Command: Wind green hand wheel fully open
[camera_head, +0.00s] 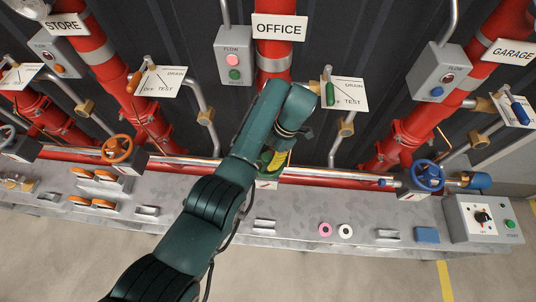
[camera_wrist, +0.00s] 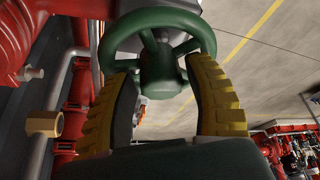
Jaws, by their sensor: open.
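The green hand wheel (camera_wrist: 160,18) fills the upper middle of the wrist view, with its spokes and round hub (camera_wrist: 160,75) facing me. My gripper (camera_wrist: 160,72) is open, with one yellow-padded finger on each side of the hub. The fingertips overlap the lower left and lower right of the rim; I cannot tell whether they touch it. In the head view my gripper (camera_head: 278,160) points down at the middle station under the OFFICE sign, and my arm hides most of the wheel there.
An orange hand wheel (camera_head: 117,149) stands to the left and a blue one (camera_head: 427,176) to the right. Red pipes run behind. A grey flow box (camera_head: 234,56) and a green-handled test lever (camera_head: 329,94) are near my wrist. A grey bench (camera_head: 300,215) runs along the front.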

